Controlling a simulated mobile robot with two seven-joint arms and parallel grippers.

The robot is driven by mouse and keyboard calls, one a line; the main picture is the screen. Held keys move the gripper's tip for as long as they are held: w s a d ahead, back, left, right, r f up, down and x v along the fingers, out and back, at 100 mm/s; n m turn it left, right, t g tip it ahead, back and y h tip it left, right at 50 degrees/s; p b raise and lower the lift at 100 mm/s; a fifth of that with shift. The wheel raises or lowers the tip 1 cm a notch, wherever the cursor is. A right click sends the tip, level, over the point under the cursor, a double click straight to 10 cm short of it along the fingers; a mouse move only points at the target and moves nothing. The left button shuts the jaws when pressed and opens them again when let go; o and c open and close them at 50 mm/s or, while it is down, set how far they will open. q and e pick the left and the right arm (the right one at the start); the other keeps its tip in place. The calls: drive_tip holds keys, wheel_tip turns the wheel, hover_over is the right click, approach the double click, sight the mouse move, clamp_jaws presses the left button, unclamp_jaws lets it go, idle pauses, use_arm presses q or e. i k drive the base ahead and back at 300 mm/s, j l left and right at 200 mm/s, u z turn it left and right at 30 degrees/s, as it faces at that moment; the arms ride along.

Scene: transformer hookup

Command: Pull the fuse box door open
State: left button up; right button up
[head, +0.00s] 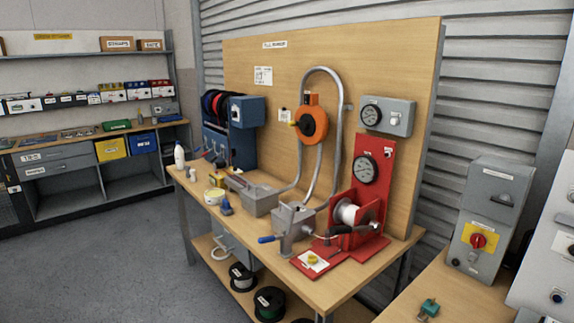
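A grey metal box, which looks like the fuse box (483,247), stands at the right on the end of a wooden bench. Its upper front is a panel, apparently the door (497,188), with a small label and a dark handle (501,200). The panel looks closed. Below it is a red rotary switch (478,241) on a yellow plate. Neither of my grippers is in view.
A wooden workbench (335,283) with a tall backboard (400,60) fills the middle, carrying a red winch stand, grey blocks and a blue cabinet. A light panel (545,260) stands right of the box. A small green part (428,308) lies in front. Grey floor is open at left.

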sight(483, 182)
drive_tip(key=l+z, duration=0.2)
drive_tip(key=z, duration=1)
drive_tip(key=k+l+z, duration=0.2)
drive_tip(key=l, duration=0.2)
